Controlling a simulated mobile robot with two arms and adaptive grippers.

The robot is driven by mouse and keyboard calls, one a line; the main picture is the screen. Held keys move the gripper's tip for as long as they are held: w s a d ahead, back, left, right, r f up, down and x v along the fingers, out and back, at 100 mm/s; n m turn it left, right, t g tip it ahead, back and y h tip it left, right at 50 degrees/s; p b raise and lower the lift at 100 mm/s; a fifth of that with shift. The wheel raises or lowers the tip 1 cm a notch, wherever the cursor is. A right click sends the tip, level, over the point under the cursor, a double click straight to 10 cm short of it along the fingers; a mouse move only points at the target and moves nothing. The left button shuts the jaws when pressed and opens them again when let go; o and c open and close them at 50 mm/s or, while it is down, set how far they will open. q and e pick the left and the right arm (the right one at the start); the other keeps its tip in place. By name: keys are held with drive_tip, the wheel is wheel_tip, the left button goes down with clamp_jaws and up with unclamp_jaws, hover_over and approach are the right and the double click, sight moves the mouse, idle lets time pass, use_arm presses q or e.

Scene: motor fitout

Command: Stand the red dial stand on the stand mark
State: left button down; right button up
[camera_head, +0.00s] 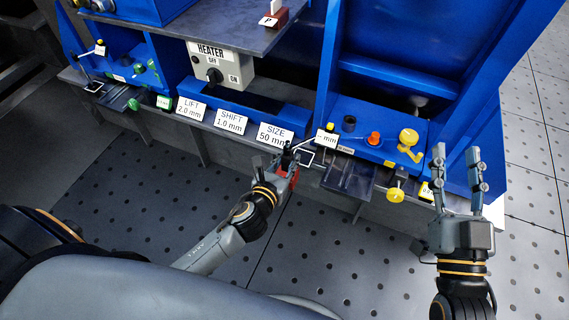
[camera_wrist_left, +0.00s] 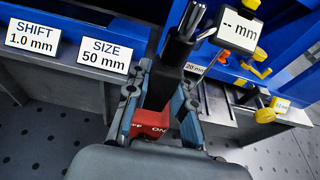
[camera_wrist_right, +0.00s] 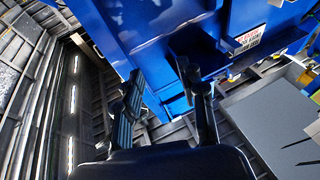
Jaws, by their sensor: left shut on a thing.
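The red dial stand (camera_head: 293,174) has a red base with ON/OFF lettering, a dark upright column and a "-- mm" display (camera_head: 325,138). My left gripper (camera_head: 284,165) is shut on it at the front edge of the bench. In the left wrist view the red base (camera_wrist_left: 152,127) and black column (camera_wrist_left: 168,75) show between the fingers. A white square outline (camera_head: 306,157), which looks like the stand mark, lies on the bench edge just right of the stand. Whether the base touches the bench is hidden.
SIZE (camera_head: 273,134), SHIFT (camera_head: 230,121) and LIFT (camera_head: 191,108) signs line the bench front. A blue fixture (camera_head: 380,130) with orange and yellow knobs stands right of the outline. A grey heater box (camera_head: 222,68) is behind.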

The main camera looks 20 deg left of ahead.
use_arm(q)
drive_tip(key=b+x, duration=0.1)
drive_tip(key=x, duration=1.2)
drive_tip(key=shift+w+r+b, duration=0.25)
drive_tip(key=shift+r+b, duration=0.05)
drive_tip(key=shift+b, duration=0.05)
use_arm(e)
drive_tip(key=s+r+t+y, duration=0.1)
drive_tip(key=s+r+t, duration=0.2)
drive_tip(key=r, duration=0.3)
drive_tip(key=shift+s+r+t+y, duration=0.2)
drive_tip(key=shift+s+t+y, duration=0.15)
drive_tip(key=shift+t, duration=0.45)
drive_tip(key=shift+w+f, duration=0.1)
drive_tip(key=shift+w+f+g, duration=0.25)
drive_tip(key=shift+g, duration=0.05)
drive_tip(key=shift+w+f, duration=0.15)
drive_tip(key=shift+f, duration=0.2)
drive_tip(key=shift+r, duration=0.1)
